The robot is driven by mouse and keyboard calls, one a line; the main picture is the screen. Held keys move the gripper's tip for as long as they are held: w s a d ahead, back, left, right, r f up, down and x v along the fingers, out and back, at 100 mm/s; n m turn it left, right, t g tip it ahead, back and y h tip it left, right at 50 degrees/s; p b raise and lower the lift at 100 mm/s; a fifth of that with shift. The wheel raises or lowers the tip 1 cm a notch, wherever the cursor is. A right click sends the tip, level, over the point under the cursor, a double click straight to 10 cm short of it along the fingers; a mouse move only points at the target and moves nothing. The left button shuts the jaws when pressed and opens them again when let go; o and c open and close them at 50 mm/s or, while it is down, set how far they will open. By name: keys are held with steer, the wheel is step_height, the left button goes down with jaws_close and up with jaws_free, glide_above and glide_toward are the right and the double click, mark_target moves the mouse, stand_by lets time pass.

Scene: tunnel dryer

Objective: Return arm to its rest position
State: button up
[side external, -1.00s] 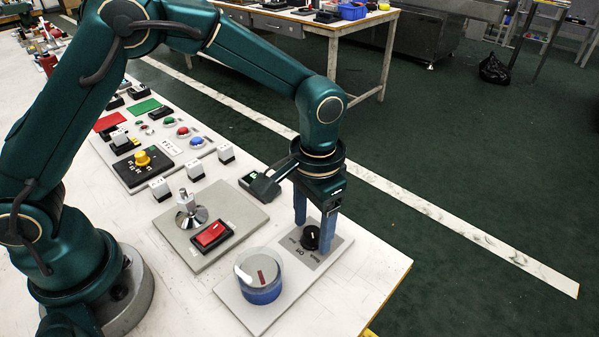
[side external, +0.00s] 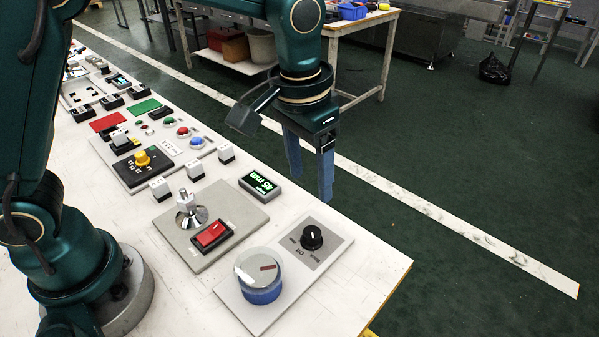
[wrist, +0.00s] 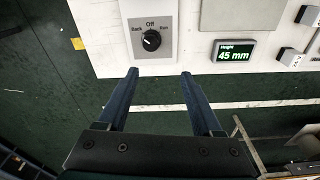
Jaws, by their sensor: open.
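My gripper (side external: 308,172) is open and empty, raised in the air beyond the far edge of the white table, its blue fingers pointing down. In the wrist view its two fingers (wrist: 160,74) are spread apart with nothing between them. The black rotary knob (side external: 312,237) stands on its grey plate marked Back, Off and Run, apart from the fingers.
A large blue-based dial (side external: 259,277), a red rocker switch (side external: 212,235) and a small display reading 45 mm (side external: 262,185) sit on the white table (side external: 345,290). Several buttons and cubes stand farther left. A second table (side external: 385,18) stands behind. Open floor lies right.

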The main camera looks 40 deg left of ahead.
steer(key=s+a+r+n+t, duration=0.2)
steer(key=s+a+r+t, duration=0.1)
steer(key=s+a+r, duration=0.4)
steer(key=s+a+f+t, duration=0.1)
steer(key=s+a+f, duration=0.1)
steer(key=s, duration=0.5)
steer(key=shift+a+f, duration=0.35)
steer(key=shift+a, duration=0.05)
